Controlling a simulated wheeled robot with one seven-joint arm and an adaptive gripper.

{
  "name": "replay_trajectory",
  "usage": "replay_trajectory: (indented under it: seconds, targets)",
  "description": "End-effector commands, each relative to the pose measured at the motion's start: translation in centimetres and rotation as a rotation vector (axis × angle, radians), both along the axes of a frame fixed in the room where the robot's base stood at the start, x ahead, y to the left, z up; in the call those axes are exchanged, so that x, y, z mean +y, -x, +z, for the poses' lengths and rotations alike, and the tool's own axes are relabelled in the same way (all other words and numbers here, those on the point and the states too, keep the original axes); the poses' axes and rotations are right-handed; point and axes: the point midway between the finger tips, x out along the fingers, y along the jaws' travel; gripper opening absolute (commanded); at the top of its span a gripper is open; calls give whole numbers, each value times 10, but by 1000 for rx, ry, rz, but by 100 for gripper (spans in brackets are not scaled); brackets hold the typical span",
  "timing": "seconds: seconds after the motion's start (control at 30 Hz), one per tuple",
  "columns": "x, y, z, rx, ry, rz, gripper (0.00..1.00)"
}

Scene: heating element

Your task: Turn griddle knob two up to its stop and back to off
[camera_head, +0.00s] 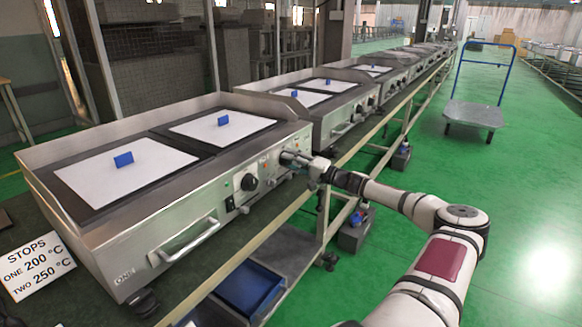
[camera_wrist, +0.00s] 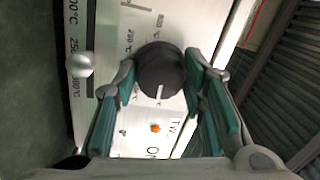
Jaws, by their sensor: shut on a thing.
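The griddle (camera_head: 147,235) nearest me has two dark plates with white sheets and blue blocks on top. Griddle knob two (camera_wrist: 158,68) is a round black dial on the steel front panel. My gripper (camera_wrist: 158,82) is shut on it, with a teal-padded finger on either side. The knob's white pointer mark points toward the bottom of the wrist view. In the head view my gripper (camera_head: 290,158) hides most of that knob. The other black knob (camera_head: 249,182) stands free to its left. A card (camera_head: 38,266) reads "STOPS, ONE 200 °C, TWO 250 °C".
An orange lamp (camera_wrist: 155,128) and partial "TW" lettering sit near the held knob. A rounded silver part (camera_wrist: 80,65) stands by the temperature scale. A handle (camera_head: 188,240) projects from the griddle's front. More griddles line the bench; the green floor at right is open around a cart (camera_head: 474,114).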

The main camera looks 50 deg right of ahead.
Motion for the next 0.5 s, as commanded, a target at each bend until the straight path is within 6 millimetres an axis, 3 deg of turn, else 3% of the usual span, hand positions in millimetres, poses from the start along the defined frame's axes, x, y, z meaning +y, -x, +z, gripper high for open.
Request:
replay_trajectory:
  seconds: [0.5]
  targets:
    - [-1,-1,-5,-38,492,1,10]
